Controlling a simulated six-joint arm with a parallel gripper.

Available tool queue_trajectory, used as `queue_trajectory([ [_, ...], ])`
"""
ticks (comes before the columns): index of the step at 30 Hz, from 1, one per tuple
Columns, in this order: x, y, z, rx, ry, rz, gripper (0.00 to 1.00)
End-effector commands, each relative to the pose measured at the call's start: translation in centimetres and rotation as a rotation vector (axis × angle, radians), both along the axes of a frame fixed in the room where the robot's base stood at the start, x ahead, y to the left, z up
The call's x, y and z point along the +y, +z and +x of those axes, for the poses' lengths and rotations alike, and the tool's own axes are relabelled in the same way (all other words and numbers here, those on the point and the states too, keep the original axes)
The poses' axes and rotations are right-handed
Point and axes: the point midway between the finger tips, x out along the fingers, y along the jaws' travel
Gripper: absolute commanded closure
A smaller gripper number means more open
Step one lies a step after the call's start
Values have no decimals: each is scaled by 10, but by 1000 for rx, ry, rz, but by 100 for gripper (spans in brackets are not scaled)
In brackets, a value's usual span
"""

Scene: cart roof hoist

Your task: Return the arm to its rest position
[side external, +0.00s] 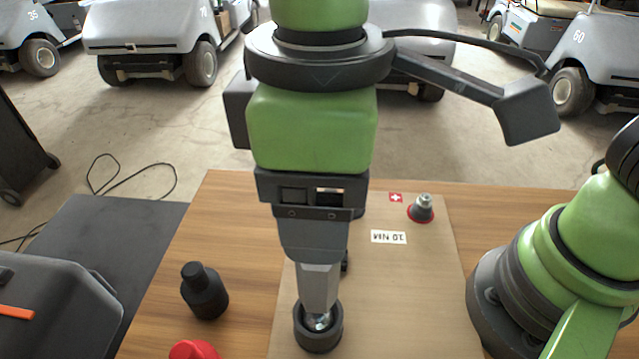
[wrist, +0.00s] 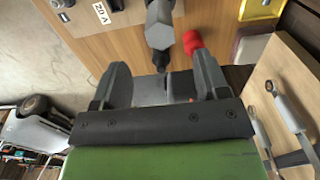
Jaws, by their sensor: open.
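My gripper (side external: 318,295) points down over the wooden table in the side external view, just above or at a dark round holder (side external: 318,340) with a shiny metal piece (side external: 318,321) in it. Whether the fingers touch it cannot be told there. In the wrist view, my gripper (wrist: 160,66) has its two fingers spread wide apart. A grey hexagonal piece (wrist: 160,24) with a dark lower part shows past and between the fingertips, and I see nothing clamped. My forearm hides part of the table.
A black stepped socket (side external: 204,292) and a red piece (side external: 194,350) stand left of the gripper. A metal piece on a red ring (side external: 421,208) and a torque label (side external: 388,237) lie behind right. A grey case (side external: 50,310) is at left. Carts stand behind.

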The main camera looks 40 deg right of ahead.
Motion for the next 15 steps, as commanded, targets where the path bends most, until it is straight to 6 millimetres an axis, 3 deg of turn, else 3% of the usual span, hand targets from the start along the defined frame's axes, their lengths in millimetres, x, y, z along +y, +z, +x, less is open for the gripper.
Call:
queue_trajectory([
  [8,-6,4,3,-6,-26,13,32],
  [11,-25,18,10,-27,-115,61,32],
  [15,-77,47,19,-94,-346,178,32],
])
